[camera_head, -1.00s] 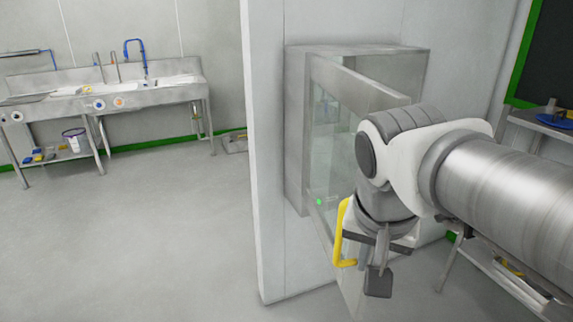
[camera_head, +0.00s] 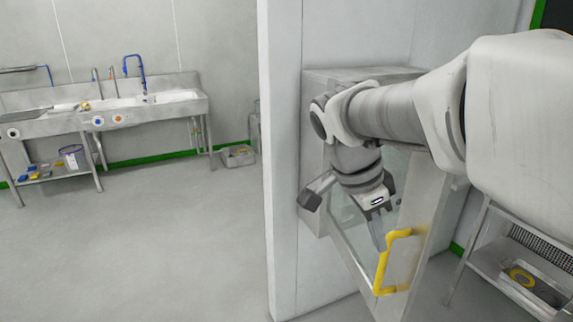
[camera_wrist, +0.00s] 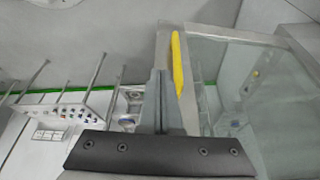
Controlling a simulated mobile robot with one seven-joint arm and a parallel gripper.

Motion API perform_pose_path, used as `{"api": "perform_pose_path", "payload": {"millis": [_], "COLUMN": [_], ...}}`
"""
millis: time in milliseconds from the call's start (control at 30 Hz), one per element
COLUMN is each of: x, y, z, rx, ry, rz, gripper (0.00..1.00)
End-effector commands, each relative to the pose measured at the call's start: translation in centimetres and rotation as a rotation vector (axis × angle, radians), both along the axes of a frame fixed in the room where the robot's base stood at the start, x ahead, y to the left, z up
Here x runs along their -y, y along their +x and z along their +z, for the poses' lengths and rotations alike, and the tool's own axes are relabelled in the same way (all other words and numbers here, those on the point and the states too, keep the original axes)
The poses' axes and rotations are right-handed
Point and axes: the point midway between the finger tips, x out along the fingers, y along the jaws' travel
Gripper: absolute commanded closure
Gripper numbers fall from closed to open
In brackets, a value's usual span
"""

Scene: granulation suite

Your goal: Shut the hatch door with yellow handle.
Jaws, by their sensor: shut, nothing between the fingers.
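The hatch door (camera_head: 352,235) is a glass panel in a pale metal frame. It stands open, swung out from the wall-mounted steel hatch box (camera_head: 322,75). Its yellow handle (camera_head: 382,272) is a bent bar on the free-edge side of the frame. My gripper (camera_head: 380,238) is shut and empty, fingers pointing down just left of the handle in the head view. In the wrist view the shut fingers (camera_wrist: 160,92) lie close beside the yellow handle (camera_wrist: 178,62); I cannot tell if they touch. My arm hides much of the box and the upper door.
A white wall panel (camera_head: 283,160) ends left of the hatch. Open grey floor (camera_head: 150,240) lies to the left, with a steel sink bench (camera_head: 110,112) at the back. A steel trolley (camera_head: 495,262) holding a tray stands close at the right.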

Motion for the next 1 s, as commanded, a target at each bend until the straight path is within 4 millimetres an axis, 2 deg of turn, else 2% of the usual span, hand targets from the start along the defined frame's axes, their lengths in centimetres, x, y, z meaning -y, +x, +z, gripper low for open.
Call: {"api": "perform_pose_path", "payload": {"millis": [367, 500, 600, 1000], "x": [3.0, 5.2, 6.1, 6.8], "y": [0.3, 0.6, 0.8, 1.0], "z": [-7.5, -7.1, -7.2, -7.3], "rx": [-0.005, -0.001, -0.001, 0.0], "ry": [0.001, 0.001, 0.002, 0.001], "rz": [-0.001, -0.004, 0.0, 0.002], "gripper": [1.0, 1.0, 1.0, 1.0]}}
